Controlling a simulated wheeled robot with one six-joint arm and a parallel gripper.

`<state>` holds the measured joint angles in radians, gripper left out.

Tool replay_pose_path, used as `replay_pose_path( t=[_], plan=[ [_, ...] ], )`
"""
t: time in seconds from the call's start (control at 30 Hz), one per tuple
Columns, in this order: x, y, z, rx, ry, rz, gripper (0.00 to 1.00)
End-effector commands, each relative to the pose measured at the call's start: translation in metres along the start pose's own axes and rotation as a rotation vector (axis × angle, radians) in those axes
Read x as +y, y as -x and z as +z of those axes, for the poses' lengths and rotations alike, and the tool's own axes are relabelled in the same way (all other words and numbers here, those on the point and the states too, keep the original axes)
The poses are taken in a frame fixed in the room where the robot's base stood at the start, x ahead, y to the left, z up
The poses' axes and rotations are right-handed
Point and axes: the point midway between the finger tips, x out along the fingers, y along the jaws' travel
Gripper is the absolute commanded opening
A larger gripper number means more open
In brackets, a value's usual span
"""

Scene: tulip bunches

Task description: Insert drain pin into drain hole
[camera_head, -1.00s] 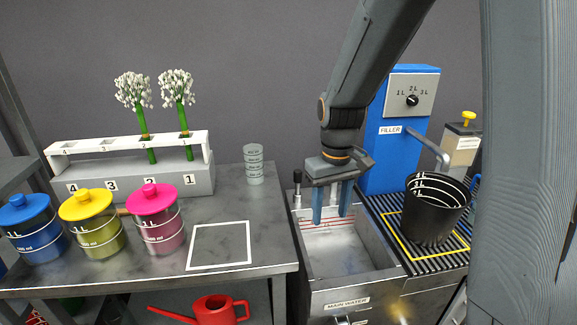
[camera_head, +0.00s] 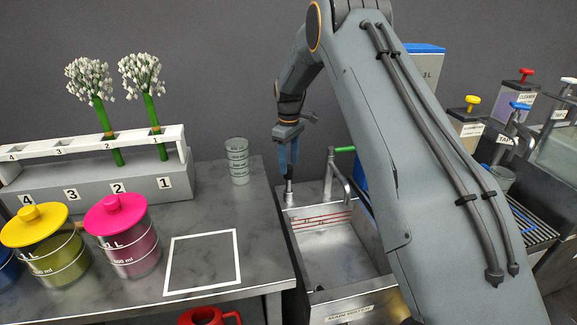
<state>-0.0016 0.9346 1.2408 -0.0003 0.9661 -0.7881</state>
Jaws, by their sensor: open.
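The drain pin (camera_head: 289,190) stands upright at the back left corner of the metal sink (camera_head: 345,240). My gripper (camera_head: 289,164) points down with its blue fingers right above the pin's top. The jaws are open. The fingers are seen nearly edge-on, so I cannot tell whether they are around the pin or only over it. A small dark spot that looks like the drain hole (camera_head: 318,288) shows on the sink floor near its front left. My arm hides the sink's right side.
A tap with a green handle (camera_head: 345,150) stands behind the sink, close to my gripper. A clear measuring cup (camera_head: 237,161), a pink-lidded jar (camera_head: 128,240) and a white flower rack (camera_head: 100,180) stand on the left table. A red watering can (camera_head: 205,317) is below.

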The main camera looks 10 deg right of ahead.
Motion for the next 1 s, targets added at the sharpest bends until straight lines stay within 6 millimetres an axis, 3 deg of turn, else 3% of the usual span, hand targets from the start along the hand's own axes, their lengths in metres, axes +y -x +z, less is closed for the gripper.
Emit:
replay_pose_path(
  t=[0.37, 0.7, 1.0],
  plan=[
    [0.002, -0.026, -0.001, -0.002, -0.003, -0.002, 0.47],
    [0.003, -0.073, 0.001, -0.001, -0.005, -0.002, 0.47],
    [0.003, -0.088, 0.000, 0.000, -0.005, 0.000, 0.47]
  ],
)
